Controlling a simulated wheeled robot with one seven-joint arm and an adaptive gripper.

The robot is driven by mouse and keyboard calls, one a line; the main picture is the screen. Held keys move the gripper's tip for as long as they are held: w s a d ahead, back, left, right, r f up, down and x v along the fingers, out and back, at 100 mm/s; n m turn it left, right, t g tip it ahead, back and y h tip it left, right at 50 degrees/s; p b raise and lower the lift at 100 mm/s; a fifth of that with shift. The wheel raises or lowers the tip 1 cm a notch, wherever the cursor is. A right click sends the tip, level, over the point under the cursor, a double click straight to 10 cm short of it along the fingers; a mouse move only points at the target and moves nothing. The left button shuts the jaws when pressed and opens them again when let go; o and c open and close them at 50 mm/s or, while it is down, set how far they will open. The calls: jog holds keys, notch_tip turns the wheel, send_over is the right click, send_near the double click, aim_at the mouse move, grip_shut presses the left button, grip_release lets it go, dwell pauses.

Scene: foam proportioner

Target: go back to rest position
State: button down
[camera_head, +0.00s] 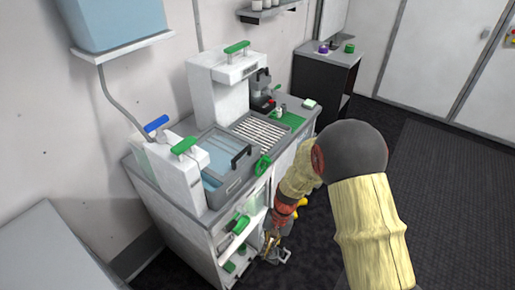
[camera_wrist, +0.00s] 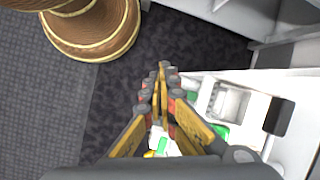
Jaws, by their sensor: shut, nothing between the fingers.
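My gripper (camera_head: 271,240) is low in front of the workbench (camera_head: 190,235), beside its lower open shelves. In the wrist view my gripper (camera_wrist: 162,72) has its fingertips together with nothing between them, over the dark floor. My arm comes down from the right in the head view and hides part of the bench front.
A white compartment (camera_wrist: 240,80) with green and white items lies right of the fingers, with a black block (camera_wrist: 279,115) on it. A green-handled machine (camera_head: 225,85) and a clear-lidded basin (camera_head: 222,165) stand on the bench. Dark floor (camera_head: 450,190) is free at right.

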jog(key=s+d+r+n+t+h, duration=0.1)
jog(key=s+d+r+t, duration=0.2)
jog(key=r, duration=0.9)
jog(key=s+d+r+n+t+h, duration=0.1)
jog(key=s+d+r+t, duration=0.2)
jog(key=s+d+r, duration=0.4)
jog(key=s+d+r+n+t, duration=0.1)
jog(key=s+d+r+t, duration=0.2)
jog(key=r, duration=1.5)
jog(key=shift+s+d+r+h, duration=0.25)
jog(key=shift+s+d+h, duration=0.15)
jog(key=shift+s+d, duration=0.7)
jog(key=shift+w+d, duration=0.15)
